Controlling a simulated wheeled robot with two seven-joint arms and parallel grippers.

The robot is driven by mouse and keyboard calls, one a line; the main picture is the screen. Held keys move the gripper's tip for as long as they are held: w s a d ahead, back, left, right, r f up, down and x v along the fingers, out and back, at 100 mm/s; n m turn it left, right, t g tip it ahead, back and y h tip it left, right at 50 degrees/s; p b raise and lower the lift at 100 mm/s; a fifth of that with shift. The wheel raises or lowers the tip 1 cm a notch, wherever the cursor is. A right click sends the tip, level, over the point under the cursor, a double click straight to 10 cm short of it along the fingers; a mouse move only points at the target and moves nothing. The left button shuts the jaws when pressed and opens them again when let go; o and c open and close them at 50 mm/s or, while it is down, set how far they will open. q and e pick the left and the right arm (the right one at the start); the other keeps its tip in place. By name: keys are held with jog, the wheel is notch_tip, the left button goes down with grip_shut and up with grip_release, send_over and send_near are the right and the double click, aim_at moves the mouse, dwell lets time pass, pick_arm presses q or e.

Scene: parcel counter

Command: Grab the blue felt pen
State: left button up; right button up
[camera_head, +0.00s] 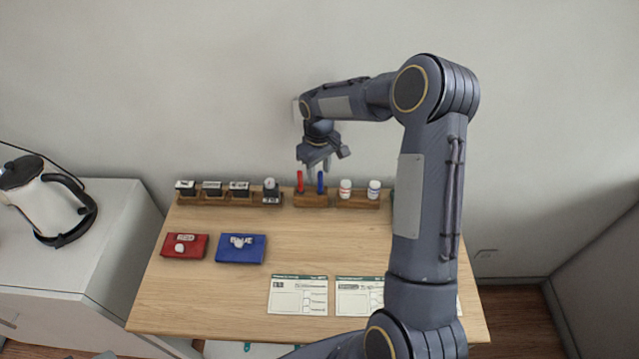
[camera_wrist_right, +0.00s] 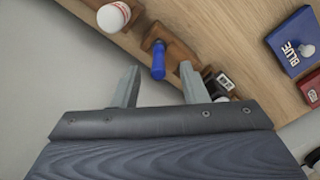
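The blue felt pen (camera_head: 320,183) stands upright in a small wooden holder (camera_head: 311,201) at the back of the table, just right of a red pen (camera_head: 300,181). My right gripper (camera_head: 318,167) is above the pens, fingers pointing down. In the right wrist view the blue pen (camera_wrist_right: 158,58) shows between and beyond the two spread fingertips (camera_wrist_right: 159,72), with gaps on both sides. The right gripper is open and empty. The red pen cannot be made out in the wrist view. My left gripper is not in view.
Several stamps in wooden racks (camera_head: 212,190) stand left of the pens, and two white bottles (camera_head: 346,188) stand right. A red pad (camera_head: 185,246), a blue pad (camera_head: 240,248) and paper forms (camera_head: 298,294) lie nearer. A kettle (camera_head: 40,200) stands on a side cabinet.

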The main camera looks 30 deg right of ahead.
aim_at(320, 188)
notch_tip(320, 188, down, 4)
jog(key=shift+s+d+f+p, duration=0.1)
jog(key=shift+s+f+p, duration=0.1)
jog(key=shift+p, duration=0.35)
jog(key=shift+c, duration=0.2)
grip_shut()
